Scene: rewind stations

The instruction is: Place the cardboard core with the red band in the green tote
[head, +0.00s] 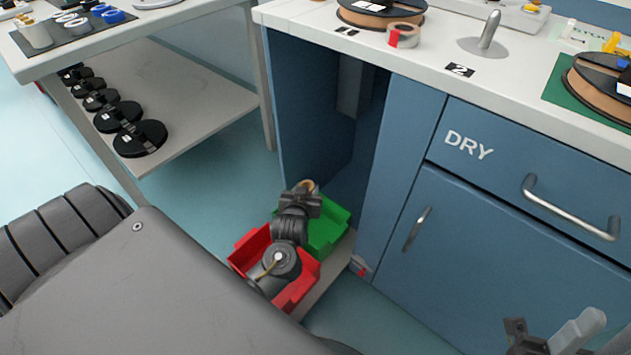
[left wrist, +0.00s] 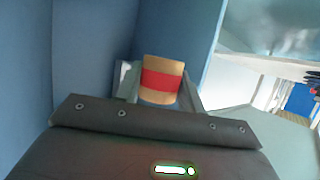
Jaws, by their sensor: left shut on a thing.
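My left gripper (head: 306,190) is shut on a cardboard core (head: 308,185). In the left wrist view the core (left wrist: 162,82) is tan with a wide red band, held between the two fingers. In the head view it shows only as a small tan rim beyond the gripper. The gripper appears over the green tote (head: 326,238), near its back left part; how high it is above the tote is hard to tell. My arm hides part of the tote's inside. My right gripper (head: 552,338) is at the lower right edge, partly cut off.
A red tote (head: 247,247) stands in front of the green one, under my left arm. Blue cabinet walls (head: 312,120) rise close behind and to the right. Another cardboard ring with red (head: 404,36) lies on the counter (head: 330,37). Black reels (head: 140,138) fill the left shelf.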

